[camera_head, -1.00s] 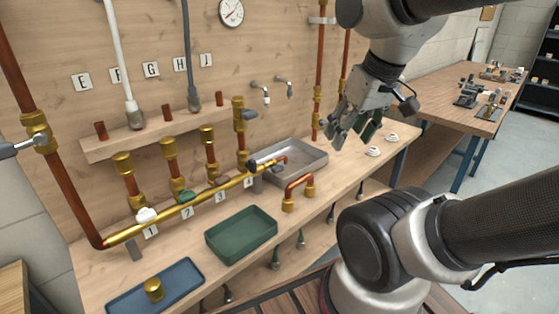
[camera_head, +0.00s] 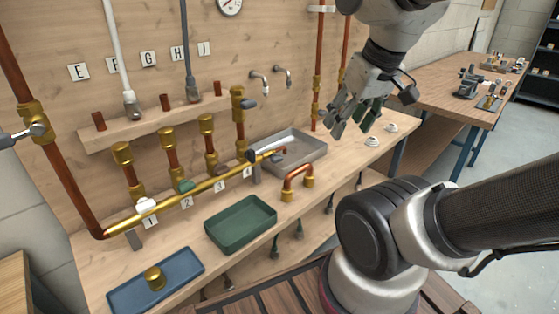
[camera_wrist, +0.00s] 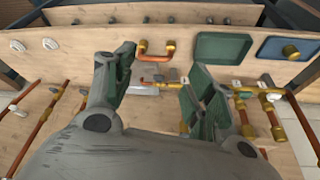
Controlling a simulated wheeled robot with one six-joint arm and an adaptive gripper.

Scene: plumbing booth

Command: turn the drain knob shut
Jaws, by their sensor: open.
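Upright valves with coloured knobs stand along the manifold, including a white one (camera_head: 146,206) and a green one (camera_head: 187,187). A copper U-pipe (camera_head: 298,177), a green tray (camera_head: 212,239) and a blue tray (camera_head: 118,297) lie in front. White discs (camera_head: 390,127) sit at the right.

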